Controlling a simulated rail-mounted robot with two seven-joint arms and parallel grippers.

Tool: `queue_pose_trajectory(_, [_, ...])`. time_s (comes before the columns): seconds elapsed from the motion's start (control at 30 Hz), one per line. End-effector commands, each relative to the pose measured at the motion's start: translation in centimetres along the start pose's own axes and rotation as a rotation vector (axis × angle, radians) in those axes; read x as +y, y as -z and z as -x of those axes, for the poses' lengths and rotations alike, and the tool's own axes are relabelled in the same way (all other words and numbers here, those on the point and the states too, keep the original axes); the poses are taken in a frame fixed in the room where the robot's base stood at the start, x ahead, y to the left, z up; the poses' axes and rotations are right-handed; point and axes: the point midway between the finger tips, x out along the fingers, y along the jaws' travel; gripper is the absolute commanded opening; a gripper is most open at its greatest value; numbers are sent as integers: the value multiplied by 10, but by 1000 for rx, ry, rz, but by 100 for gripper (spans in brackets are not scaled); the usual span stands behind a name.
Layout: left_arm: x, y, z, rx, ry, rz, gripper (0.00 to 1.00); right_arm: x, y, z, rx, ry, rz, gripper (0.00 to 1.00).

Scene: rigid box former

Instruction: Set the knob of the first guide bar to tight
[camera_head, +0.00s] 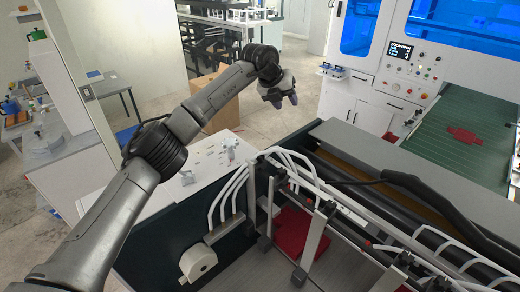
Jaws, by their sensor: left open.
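My left gripper (280,99) is at the end of my left arm, which reaches in from the left. Its jaws are open and empty, pointing down, above and behind the box former in the picture. It is well apart from the guide bars. An upright light guide bar (314,240) stands inside the box former (150,255), with dark clamp parts at its top. The bars' knobs are too small to make out clearly, and I cannot tell which one is the first bar's or how it is set. My right gripper is not in view.
Red flat pieces (290,228) lie among the bars. Curved white tubes (228,190) and a thick black hose (425,195) run over the machine. A white table (205,165) with small parts stands beside it. A green conveyor (480,150) is at the right.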

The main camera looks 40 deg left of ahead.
Motion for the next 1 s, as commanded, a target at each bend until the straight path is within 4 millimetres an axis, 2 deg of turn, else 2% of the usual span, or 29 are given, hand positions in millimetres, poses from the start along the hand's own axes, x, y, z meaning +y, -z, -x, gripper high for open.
queue_pose_trajectory(0.1, [29, 22, 4, 127, -190, 70, 43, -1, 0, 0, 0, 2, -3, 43])
queue_pose_trajectory(0.2, [47, 38, 12, 216, -314, 131, 43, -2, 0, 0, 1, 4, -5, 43])
queue_pose_trajectory(0.4, [62, 59, 25, 333, -454, 231, 43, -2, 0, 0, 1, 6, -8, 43])
queue_pose_trajectory(0.5, [64, 62, 25, 334, -472, 275, 43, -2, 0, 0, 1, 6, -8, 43])
queue_pose_trajectory(0.67, [70, 67, 12, 331, -475, 293, 43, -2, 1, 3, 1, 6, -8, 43])
queue_pose_trajectory(1.0, [94, 90, -39, 332, -473, 290, 43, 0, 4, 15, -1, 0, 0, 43])
